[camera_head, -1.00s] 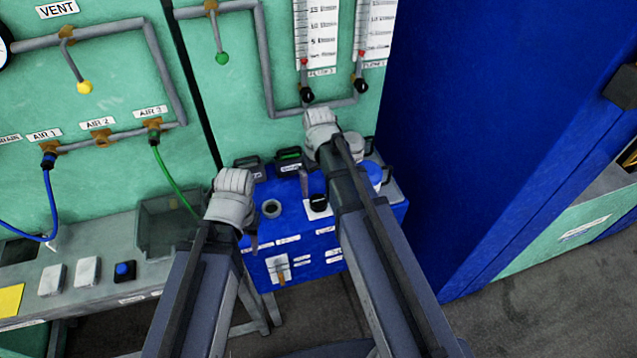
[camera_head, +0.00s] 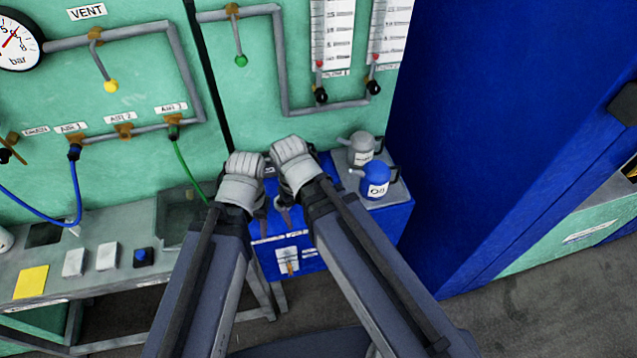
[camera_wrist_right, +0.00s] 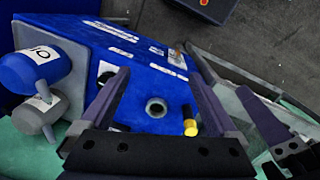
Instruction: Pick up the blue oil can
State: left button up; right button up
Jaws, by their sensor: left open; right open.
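The blue oil can (camera_head: 376,183), with a white "Oil" label, stands upright on the right part of the blue cabinet's top. It also shows at the left edge of the right wrist view (camera_wrist_right: 36,72). My right gripper (camera_wrist_right: 158,62) is open and empty over the cabinet, to the left of the can in the head view and apart from it. My left gripper (camera_head: 258,214) is open beside the right one, farther left. My wrists hide much of both grippers in the head view.
A grey can (camera_head: 361,150) stands just behind the blue one. The blue cabinet (camera_wrist_right: 135,50) has a round grey opening (camera_wrist_right: 156,107) in its top. A tall blue wall (camera_head: 470,130) rises to the right. A grey bench (camera_head: 105,275) lies left.

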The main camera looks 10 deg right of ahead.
aim_at(376, 177)
jog(key=k+l, duration=0.7)
jog(key=l, duration=0.15)
jog(key=k+l, duration=0.7)
jog(key=l, duration=0.2)
jog(key=i+u, duration=0.05)
